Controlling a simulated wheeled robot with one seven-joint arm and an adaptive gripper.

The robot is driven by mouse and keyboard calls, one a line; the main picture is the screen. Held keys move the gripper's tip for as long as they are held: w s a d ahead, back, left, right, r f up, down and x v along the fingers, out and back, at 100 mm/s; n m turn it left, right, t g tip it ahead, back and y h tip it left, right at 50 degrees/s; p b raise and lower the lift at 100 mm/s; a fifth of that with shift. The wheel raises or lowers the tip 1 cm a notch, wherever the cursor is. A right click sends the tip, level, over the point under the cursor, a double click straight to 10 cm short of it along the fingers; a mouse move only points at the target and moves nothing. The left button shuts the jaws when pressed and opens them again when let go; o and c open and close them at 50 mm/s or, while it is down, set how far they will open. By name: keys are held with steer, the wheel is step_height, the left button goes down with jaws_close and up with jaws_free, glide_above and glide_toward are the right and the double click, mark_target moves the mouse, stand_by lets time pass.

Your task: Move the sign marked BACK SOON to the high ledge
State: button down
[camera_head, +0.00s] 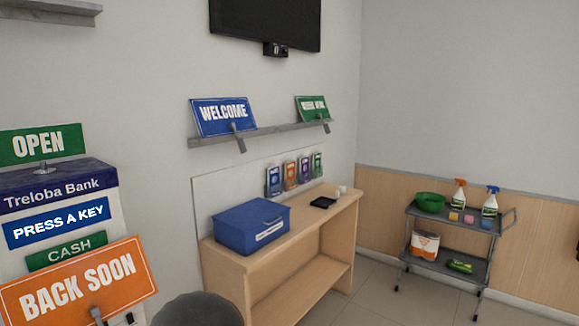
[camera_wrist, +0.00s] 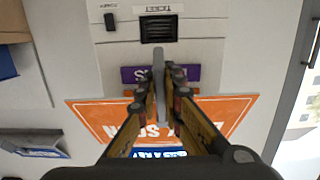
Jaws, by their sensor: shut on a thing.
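The orange BACK SOON sign (camera_head: 78,283) with white letters is at the lower left of the head view, tilted, in front of the Treloba Bank machine. A grey handle (camera_head: 97,314) sticks out from its lower face. In the wrist view the sign (camera_wrist: 92,113) appears upside down behind my gripper (camera_wrist: 160,88), whose fingers are shut on the grey handle. I cannot tell if the sign touches the machine. A grey high ledge (camera_head: 45,13) is on the wall at the top left; its top is out of sight.
A lower wall ledge (camera_head: 250,132) holds a blue WELCOME sign (camera_head: 222,115) and a green sign (camera_head: 313,108). A green OPEN sign (camera_head: 40,145) stands on the machine (camera_head: 55,185). A desk with a blue box (camera_head: 250,224) and a trolley (camera_head: 450,257) stand rightward.

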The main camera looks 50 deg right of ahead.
steer(key=shift+w+r+p, duration=0.1)
steer(key=shift+r+p, duration=0.4)
steer(key=shift+r, duration=2.8)
steer(key=shift+r, duration=0.15)
steer(key=shift+t, duration=0.3)
steer(key=shift+r+p, duration=0.4)
steer(key=shift+r, duration=2.85)
step_height(320, 180, up, 6)
steer(key=shift+r, duration=0.2)
steer(key=shift+w, duration=0.1)
step_height(320, 180, up, 7)
steer(key=shift+f+t+p, duration=0.15)
steer(key=shift+t+p, duration=0.2)
steer(key=shift+t, duration=0.05)
